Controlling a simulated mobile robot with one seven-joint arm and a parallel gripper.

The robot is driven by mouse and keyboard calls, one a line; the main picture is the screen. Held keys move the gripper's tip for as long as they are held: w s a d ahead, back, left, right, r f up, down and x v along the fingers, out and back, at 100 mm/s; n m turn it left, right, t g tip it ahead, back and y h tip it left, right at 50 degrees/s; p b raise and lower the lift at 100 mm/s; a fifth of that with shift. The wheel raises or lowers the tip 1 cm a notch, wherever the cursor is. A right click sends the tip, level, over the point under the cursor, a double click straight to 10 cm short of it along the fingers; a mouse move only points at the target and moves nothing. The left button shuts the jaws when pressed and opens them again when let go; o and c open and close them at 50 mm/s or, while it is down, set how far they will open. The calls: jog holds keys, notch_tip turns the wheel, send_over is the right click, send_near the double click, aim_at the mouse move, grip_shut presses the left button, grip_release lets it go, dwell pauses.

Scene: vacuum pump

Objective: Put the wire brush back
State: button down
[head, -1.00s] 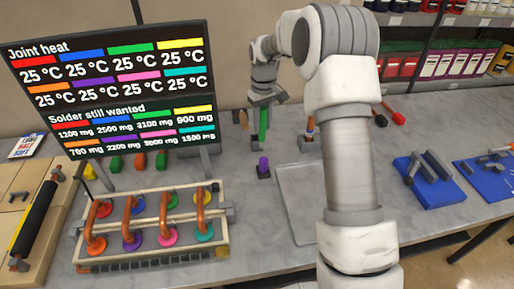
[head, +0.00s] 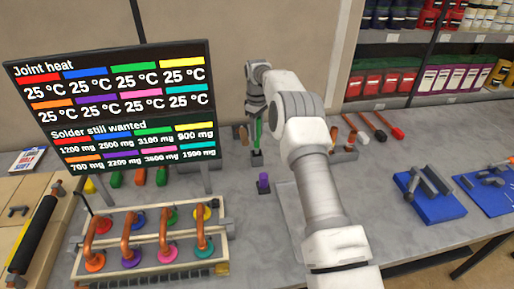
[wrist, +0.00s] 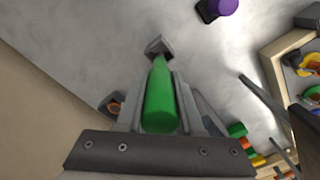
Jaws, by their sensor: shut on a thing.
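My gripper (head: 257,113) is shut on a green cylindrical handle (wrist: 160,103), which I take for the wire brush; no bristles show. The wire brush (head: 258,133) stands about upright in the head view, near the back of the bench. Its far end is at a small dark square holder (wrist: 159,46), which also shows under it in the head view (head: 257,160). I cannot tell whether the end sits inside the holder or just above it.
A purple piece (head: 263,180) stands in a small dark base in front. A brown-handled item (head: 243,133) is close left of the gripper. The display (head: 115,105) and pipe rack (head: 150,240) are at left. Several tools lie right of my arm, near a blue tray (head: 430,200).

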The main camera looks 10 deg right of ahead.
aim_at(257, 147)
jog(key=shift+f+p, duration=0.45)
jog(key=shift+f, duration=2.2)
jog(key=shift+f, duration=0.1)
jog(key=shift+f, duration=0.15)
jog(key=c, duration=0.5)
grip_release()
jog(key=shift+c, duration=0.2)
